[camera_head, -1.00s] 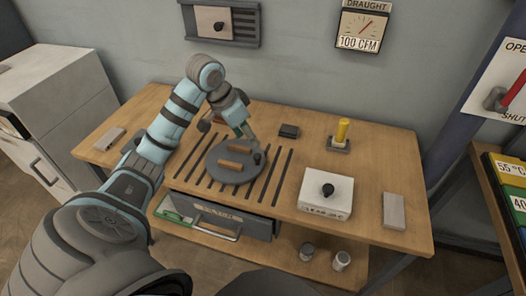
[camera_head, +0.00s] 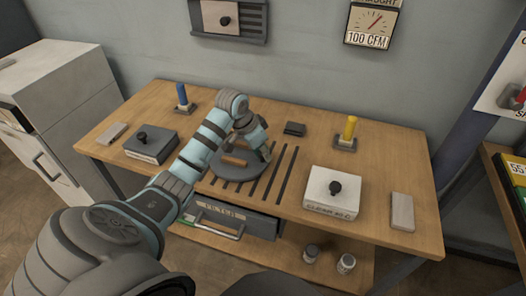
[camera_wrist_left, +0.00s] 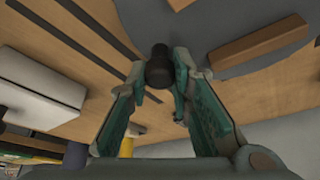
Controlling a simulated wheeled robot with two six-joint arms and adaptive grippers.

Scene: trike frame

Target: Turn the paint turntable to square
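The paint turntable (camera_head: 230,174) is a round grey disc on the slotted middle of the bench, partly hidden by my left arm. Wooden strips lie on it; one strip (camera_head: 233,161) shows in the head view and also in the left wrist view (camera_wrist_left: 258,40). A dark upright knob (camera_wrist_left: 159,68) stands at the disc's edge. My left gripper (camera_head: 263,153) is over the right side of the disc. In the left wrist view its green-padded fingers (camera_wrist_left: 160,75) are open, one on each side of the knob; contact is unclear. My right gripper is out of view.
A white box with a black knob (camera_head: 331,193) stands right of the slots. A yellow cylinder on a base (camera_head: 349,130), a small dark block (camera_head: 295,129), a dark knobbed box (camera_head: 151,144) and a blue cylinder (camera_head: 182,95) also stand on the bench. A drawer (camera_head: 235,219) hangs below.

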